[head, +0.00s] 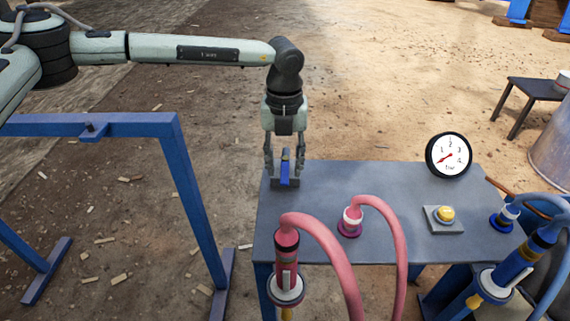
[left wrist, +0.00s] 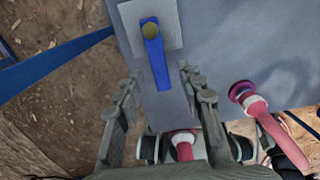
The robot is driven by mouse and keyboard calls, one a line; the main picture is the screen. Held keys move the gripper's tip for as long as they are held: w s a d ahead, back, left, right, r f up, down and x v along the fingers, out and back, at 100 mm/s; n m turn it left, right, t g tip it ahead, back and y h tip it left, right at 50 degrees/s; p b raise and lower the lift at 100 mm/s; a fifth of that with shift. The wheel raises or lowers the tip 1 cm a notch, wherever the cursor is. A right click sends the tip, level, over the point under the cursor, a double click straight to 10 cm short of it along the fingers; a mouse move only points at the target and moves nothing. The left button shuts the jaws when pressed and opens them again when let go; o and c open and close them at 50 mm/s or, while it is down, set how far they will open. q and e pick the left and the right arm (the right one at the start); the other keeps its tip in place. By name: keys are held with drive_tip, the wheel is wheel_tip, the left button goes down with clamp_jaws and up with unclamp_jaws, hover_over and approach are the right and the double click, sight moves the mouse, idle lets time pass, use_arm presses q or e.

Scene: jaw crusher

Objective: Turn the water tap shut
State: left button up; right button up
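The water tap's blue lever handle (head: 285,172) sits on a small grey plate at the back left corner of the grey-blue table. In the left wrist view the lever (left wrist: 155,58) extends from a brassy pivot on a pale square plate (left wrist: 124,14) down toward my gripper. My left gripper (head: 284,168) points straight down over the tap. Its two fingers stand apart on either side of the lever's free end, and in the left wrist view (left wrist: 160,84) gaps show on both sides. My right gripper is not in view.
The table (head: 330,190) also carries a pink hose connector (head: 350,222), a round gauge (head: 449,155), a yellow button (head: 445,214) and a blue connector (head: 505,217). Red (head: 287,260) and blue (head: 515,268) hose ends stand in front. A blue frame (head: 190,185) stands left.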

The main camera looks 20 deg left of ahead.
use_arm(q)
drive_tip(key=shift+f, duration=0.45)
drive_tip(key=shift+c, duration=0.6)
clamp_jaws()
